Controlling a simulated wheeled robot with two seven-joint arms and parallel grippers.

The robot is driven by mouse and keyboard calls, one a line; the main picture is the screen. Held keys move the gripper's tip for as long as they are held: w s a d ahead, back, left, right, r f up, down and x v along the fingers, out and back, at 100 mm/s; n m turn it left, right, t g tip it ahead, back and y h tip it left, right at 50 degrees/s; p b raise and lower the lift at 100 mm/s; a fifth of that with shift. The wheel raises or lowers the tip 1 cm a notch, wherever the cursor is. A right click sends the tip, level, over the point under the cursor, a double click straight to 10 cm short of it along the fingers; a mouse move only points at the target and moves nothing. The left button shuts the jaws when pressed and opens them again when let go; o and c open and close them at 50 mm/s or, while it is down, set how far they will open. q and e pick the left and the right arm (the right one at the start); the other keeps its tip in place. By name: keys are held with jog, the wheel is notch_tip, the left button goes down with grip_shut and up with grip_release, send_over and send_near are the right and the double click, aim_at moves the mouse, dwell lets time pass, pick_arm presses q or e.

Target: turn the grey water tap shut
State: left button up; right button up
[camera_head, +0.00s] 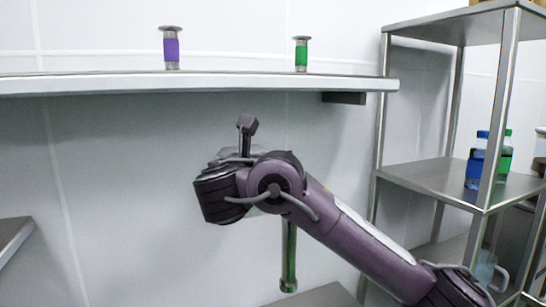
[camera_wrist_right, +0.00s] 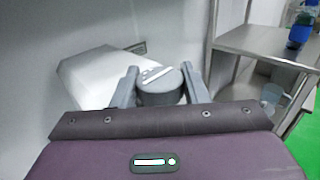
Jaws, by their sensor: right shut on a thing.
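The grey water tap (camera_wrist_right: 160,88) shows in the right wrist view as a round grey knob with a white bar on its top. My right gripper (camera_wrist_right: 161,92) has one finger on each side of the knob and is shut on it. In the head view my right arm comes in from the right, and its wrist hides the knob and the fingers. A shiny metal pipe (camera_head: 289,258) with a greenish tint hangs down below the wrist. My left gripper is in neither view.
A pale block (camera_wrist_right: 95,78) is beside the knob. A wall shelf (camera_head: 200,83) above the arm bears a purple-banded piece (camera_head: 171,50) and a green-banded piece (camera_head: 301,56). A metal rack (camera_head: 425,178) at right holds a blue bottle (camera_head: 474,170) and a green bottle (camera_head: 505,160).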

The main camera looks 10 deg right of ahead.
jog(key=shift+r+h, duration=0.15)
jog(key=shift+h, duration=0.15)
jog(key=o, duration=1)
jog(key=shift+c, duration=0.2)
jog(key=shift+s+a+f+b, duration=0.25)
jog(key=shift+s+a+b, duration=0.05)
jog(key=shift+s+a, duration=0.1)
jog(key=b+v, duration=0.5)
jog(key=v, duration=0.1)
jog(key=shift+s+r, duration=0.15)
jog(key=shift+s, duration=0.15)
jog(key=shift+a, duration=0.15)
